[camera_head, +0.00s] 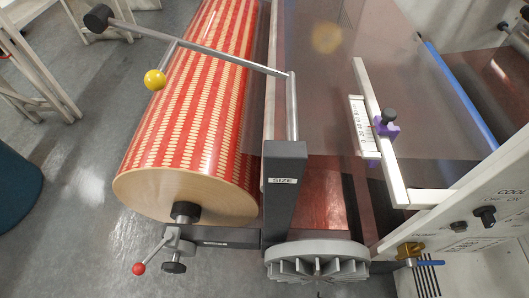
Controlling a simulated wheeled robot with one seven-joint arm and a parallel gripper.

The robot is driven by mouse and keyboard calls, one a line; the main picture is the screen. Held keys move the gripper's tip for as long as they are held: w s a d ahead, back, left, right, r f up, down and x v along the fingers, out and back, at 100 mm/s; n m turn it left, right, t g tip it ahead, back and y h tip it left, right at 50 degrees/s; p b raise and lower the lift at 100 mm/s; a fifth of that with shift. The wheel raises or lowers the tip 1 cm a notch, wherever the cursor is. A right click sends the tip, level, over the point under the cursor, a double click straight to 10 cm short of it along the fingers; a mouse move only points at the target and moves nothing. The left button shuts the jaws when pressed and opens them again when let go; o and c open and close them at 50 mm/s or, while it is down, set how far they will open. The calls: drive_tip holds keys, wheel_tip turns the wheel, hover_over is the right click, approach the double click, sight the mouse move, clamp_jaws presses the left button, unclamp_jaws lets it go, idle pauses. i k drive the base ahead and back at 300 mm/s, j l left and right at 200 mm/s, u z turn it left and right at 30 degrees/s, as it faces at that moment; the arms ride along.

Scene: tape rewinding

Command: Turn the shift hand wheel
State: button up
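A grey wheel (317,252) with broad radial ribs shows at the bottom centre, at the foot of a dark post (283,190) with a label that seems to read "SIZE". It is the most wheel-like control in view, but no label on it names it as the shift hand wheel. Its lower part faces me and its rim stands clear, with nothing touching it. My gripper is not in view.
A large red and cream patterned roll (192,100) lies left of the post. A bar with a yellow ball (154,80) reaches over it. A red-tipped lever (139,268) sits below. A control panel (470,225) with knobs and a blue-handled valve (410,252) stands right.

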sight(174, 266)
drive_tip(key=u, duration=1)
drive_tip(key=i+j+u, duration=0.1)
drive_tip(key=j+u, duration=0.15)
drive_tip(key=u, duration=0.25)
drive_tip(key=i+j+u, duration=0.15)
drive_tip(key=u, duration=0.35)
drive_tip(key=j, duration=0.1)
